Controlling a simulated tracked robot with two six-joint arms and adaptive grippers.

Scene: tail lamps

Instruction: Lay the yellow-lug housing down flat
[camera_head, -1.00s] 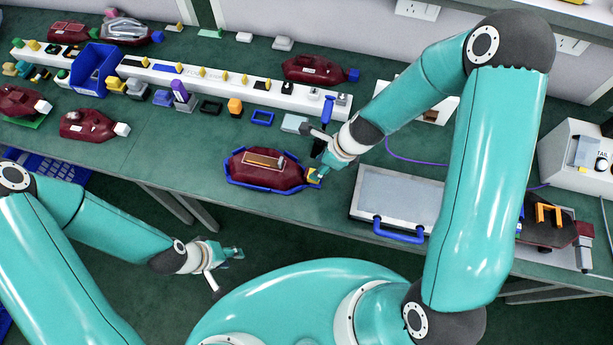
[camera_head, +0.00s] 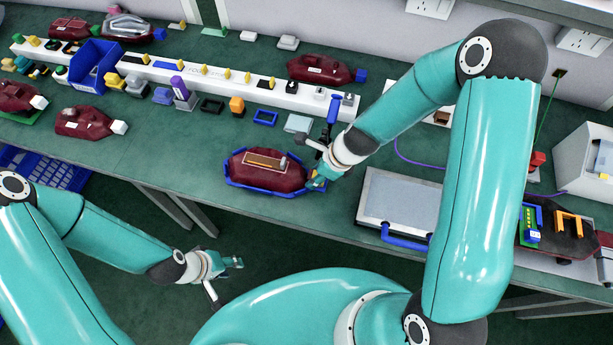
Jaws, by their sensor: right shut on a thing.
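A dark red lamp housing (camera_head: 266,172) lies flat, face up, in a blue-rimmed cradle (camera_head: 232,183) on the green bench. A tan strip shows on its top. My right gripper (camera_head: 318,181) is at the housing's right end, shut on that end, where a bit of yellow shows; the fingers mostly hide the lug. My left gripper (camera_head: 231,263) hangs in front of the bench, below its edge and away from the housing. Its fingers are too small to judge.
Other red housings lie at the left (camera_head: 84,122) and behind the white rail (camera_head: 318,69). A blue bin (camera_head: 95,66) stands at the rail. A grey-topped case (camera_head: 398,200) with a blue handle lies right of the cradle.

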